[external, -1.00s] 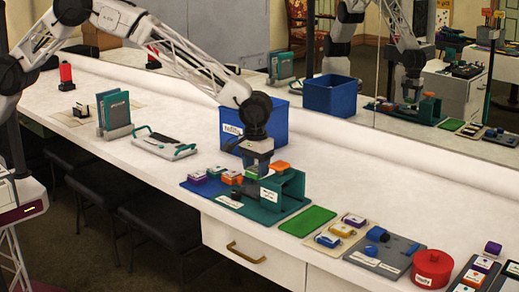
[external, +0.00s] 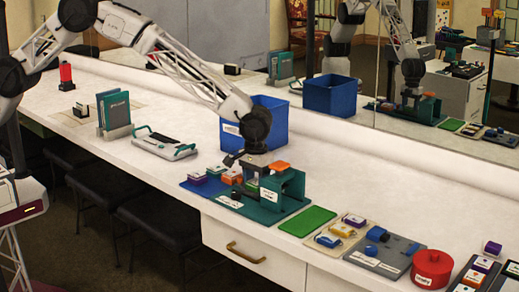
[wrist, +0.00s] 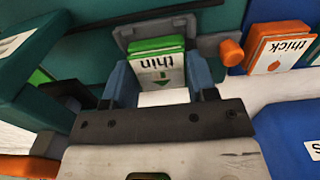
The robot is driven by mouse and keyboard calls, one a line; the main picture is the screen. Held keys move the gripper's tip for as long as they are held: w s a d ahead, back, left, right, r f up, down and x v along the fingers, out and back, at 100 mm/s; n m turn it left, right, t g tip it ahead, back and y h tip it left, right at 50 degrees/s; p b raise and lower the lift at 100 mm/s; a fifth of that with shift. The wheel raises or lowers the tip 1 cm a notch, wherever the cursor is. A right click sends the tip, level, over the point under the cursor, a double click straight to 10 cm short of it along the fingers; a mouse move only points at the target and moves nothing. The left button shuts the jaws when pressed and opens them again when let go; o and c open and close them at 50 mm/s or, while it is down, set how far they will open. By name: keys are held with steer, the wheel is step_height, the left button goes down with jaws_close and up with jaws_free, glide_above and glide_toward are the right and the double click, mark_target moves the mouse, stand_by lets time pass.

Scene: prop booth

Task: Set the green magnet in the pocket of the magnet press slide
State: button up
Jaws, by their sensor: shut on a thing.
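The green magnet (wrist: 158,66), labelled "thin" with an arrow, is between the two blue-grey fingers of my gripper (wrist: 160,84) in the wrist view. My gripper is shut on it. The magnet's far end lies at the grey slide (wrist: 208,46) of the press, whose grey walls show on both sides; I cannot tell whether it is fully seated in the pocket. In the external view my gripper (external: 255,173) is low over the teal magnet press (external: 291,187), left of its upright frame.
An orange magnet (wrist: 280,48) labelled "thick" sits on the blue tray (external: 197,187) side, close to the slide's orange knob (wrist: 231,52). A blue bin (external: 268,115) stands behind. A green mat (external: 307,221) lies right of the press.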

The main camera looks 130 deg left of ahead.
steer(key=o, duration=1)
steer(key=shift+r, duration=0.1)
steer(key=shift+r, duration=3.8)
